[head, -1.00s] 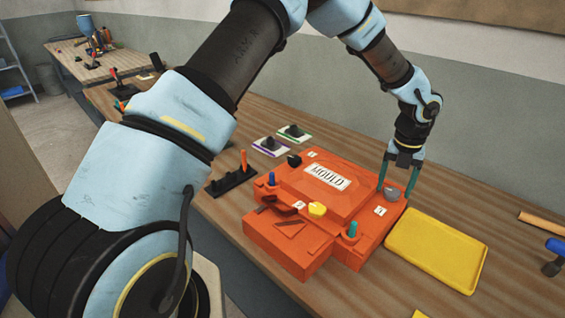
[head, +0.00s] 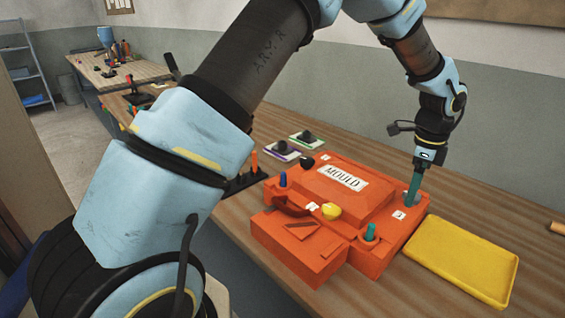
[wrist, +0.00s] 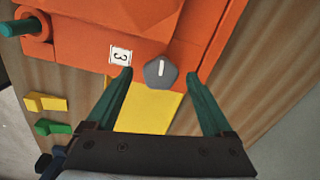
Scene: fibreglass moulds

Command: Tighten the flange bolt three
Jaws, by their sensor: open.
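The bolt beside the "3" label (wrist: 120,55) is a dark grey, faceted head (wrist: 161,72) with a white line on top. It sits at the edge of the orange mould (head: 310,253). My gripper (head: 411,200) points down over the mould's right corner. In the wrist view its two green fingers are open, one on each side of the grey bolt, with gaps visible between fingers and bolt. I cannot tell their exact height against it. In the head view the fingers overlap and largely hide the bolt.
A yellow tray (head: 462,262) lies on the bench (head: 500,222) right of the mould. The mould also carries a yellow knob (head: 331,211), a teal peg (head: 370,232) and a blue peg (head: 283,180). Two pads with black knobs stand behind it.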

